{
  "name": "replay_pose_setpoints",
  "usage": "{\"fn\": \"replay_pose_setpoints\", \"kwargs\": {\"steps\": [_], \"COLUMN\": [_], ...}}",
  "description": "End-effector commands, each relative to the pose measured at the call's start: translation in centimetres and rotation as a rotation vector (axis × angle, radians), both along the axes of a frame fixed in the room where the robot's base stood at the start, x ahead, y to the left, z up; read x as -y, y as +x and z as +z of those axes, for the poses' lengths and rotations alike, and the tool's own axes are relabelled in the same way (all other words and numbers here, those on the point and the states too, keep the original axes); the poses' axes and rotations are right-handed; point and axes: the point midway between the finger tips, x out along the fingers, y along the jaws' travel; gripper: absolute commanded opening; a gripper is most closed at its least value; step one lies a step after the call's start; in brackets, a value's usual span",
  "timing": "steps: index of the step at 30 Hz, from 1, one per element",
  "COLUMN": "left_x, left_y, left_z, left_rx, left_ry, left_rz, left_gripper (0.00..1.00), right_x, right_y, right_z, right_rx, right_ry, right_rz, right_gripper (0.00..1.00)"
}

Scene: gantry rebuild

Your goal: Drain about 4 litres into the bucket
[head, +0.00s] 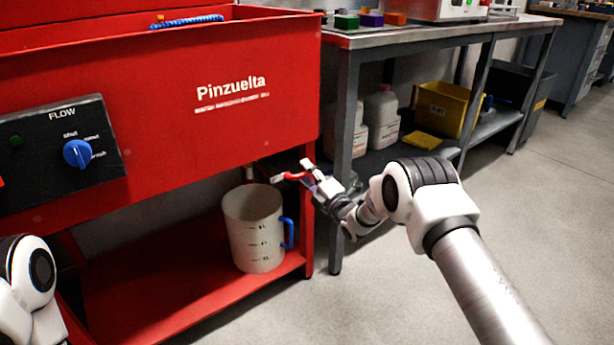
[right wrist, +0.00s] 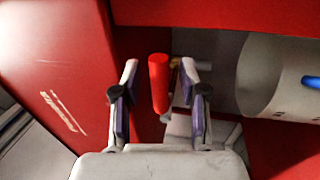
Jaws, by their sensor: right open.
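The bucket (head: 254,235) is pale and upright, with dark level marks and a blue handle. It stands on the red lower shelf, and its side also shows in the right wrist view (right wrist: 262,75). Its inside is too dim to tell the liquid level, and I see no clear stream. A red valve lever (head: 296,176) is at the tank's underside, above and right of the bucket. My right gripper (head: 293,171) is open around the lever. In the right wrist view, the lever (right wrist: 158,85) stands between the fingers with gaps at both sides. My left gripper is out of view.
The red tank (head: 180,125) carries a flow panel (head: 60,155) with a blue knob. The lower shelf (head: 150,290) is free left of the bucket. A grey bench leg (head: 343,160) is close behind my right wrist. White jugs (head: 381,118) and a yellow bin (head: 445,105) are under the bench.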

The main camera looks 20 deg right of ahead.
Motion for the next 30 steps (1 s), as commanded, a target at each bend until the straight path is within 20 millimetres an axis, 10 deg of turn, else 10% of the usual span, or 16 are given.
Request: {"fn": "replay_pose_setpoints", "kwargs": {"steps": [5,30], "left_x": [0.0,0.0], "left_y": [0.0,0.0], "left_z": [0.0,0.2], "left_rx": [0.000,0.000], "left_ry": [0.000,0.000], "left_rz": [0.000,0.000], "left_gripper": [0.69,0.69], "right_x": [0.0,-0.4], "right_y": [0.0,-0.2], "right_z": [0.0,-2.5], "right_rx": [0.000,-0.097], "right_ry": [0.000,0.266], "right_rz": [0.000,0.000], "right_gripper": [0.00,0.00]}}
